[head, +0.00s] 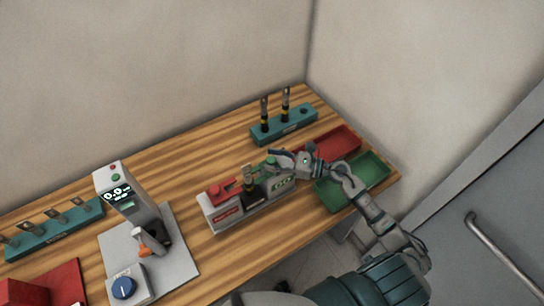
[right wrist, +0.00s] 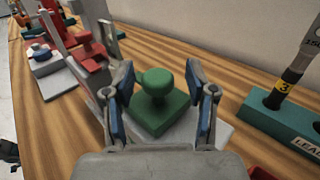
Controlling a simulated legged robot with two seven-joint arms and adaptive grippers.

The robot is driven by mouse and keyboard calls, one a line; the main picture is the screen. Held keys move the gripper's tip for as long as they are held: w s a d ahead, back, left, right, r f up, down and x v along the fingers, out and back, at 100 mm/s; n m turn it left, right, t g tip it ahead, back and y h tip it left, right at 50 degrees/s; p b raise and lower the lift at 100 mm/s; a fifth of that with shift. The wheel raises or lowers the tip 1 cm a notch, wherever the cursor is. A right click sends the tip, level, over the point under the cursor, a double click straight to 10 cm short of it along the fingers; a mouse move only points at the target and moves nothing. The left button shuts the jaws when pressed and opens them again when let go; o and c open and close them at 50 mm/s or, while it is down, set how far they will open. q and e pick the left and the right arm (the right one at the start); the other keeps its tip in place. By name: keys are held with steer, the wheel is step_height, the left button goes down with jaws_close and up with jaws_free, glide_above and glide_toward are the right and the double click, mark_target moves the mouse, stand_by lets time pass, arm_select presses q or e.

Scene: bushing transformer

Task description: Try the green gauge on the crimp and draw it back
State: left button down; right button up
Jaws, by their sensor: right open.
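The green gauge (right wrist: 160,110), a green block with a round knob, sits on the right end of a grey stand (head: 212,212). Its green also shows in the head view (head: 271,160), partly behind my gripper. My right gripper (right wrist: 158,88) is open, with a blue-padded finger on each side of the knob; I cannot tell whether they touch it. In the head view it (head: 286,158) reaches in from the right. A lead with a flat metal lug (head: 248,174) stands upright mid-stand; its crimp is too small to make out. My left gripper is not in view.
A red gauge (head: 222,188) is at the stand's left end. A teal rack (head: 292,129) with two upright leads is behind. A red tray (head: 338,144) and green tray (head: 370,172) lie right. A tester with a display (head: 126,202) and another teal rack (head: 50,238) stand left.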

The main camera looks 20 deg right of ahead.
steer(key=shift+w+a, duration=0.15)
steer(key=shift+a, duration=0.25)
steer(key=shift+d, duration=0.2)
jaws_close()
steer(key=shift+s+a, duration=0.2)
steer(key=shift+a, duration=1.25)
jaws_free()
steer(key=shift+s+d, duration=0.15)
steer(key=shift+d, duration=0.15)
steer(key=v, duration=1.1)
steer(key=shift+s+d, duration=0.15)
steer(key=shift+d, duration=0.05)
